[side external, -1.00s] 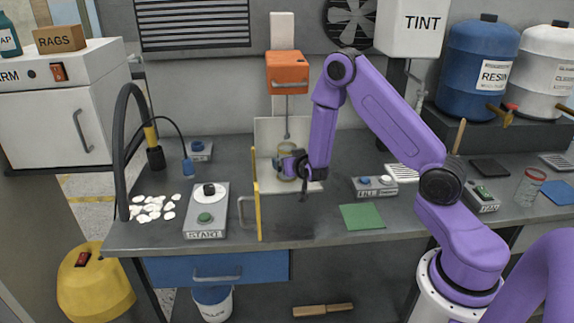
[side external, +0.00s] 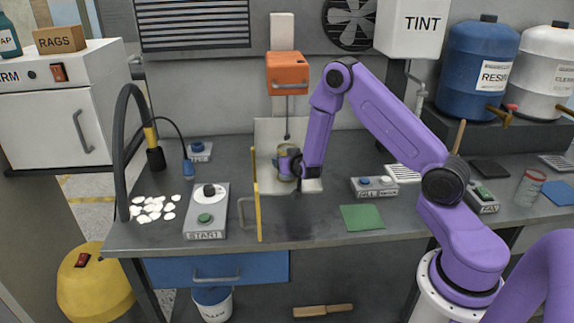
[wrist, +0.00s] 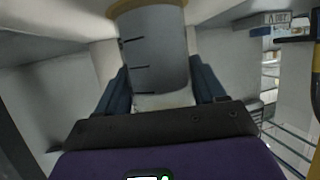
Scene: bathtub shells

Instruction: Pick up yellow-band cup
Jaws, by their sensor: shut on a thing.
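The yellow-band cup (side external: 284,152) is a grey, see-through-looking cylinder below the orange dispenser at the back of the bench. In the wrist view the cup (wrist: 155,50) is large, with dark level marks and a yellowish band at its top edge. My gripper (side external: 288,167) is around the cup from the right. In the wrist view the blue fingers of my gripper (wrist: 160,88) lie on both sides of the cup, shut on it. The cup looks about upright. Its base is partly hidden, and I cannot tell whether it touches the surface below.
The orange dispenser (side external: 287,73) and its thin nozzle hang above the cup. A yellow-edged panel (side external: 257,200) with a handle stands just left. The START box (side external: 206,212) is farther left. A green mat (side external: 362,217) and the FILL box (side external: 374,187) lie to the right.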

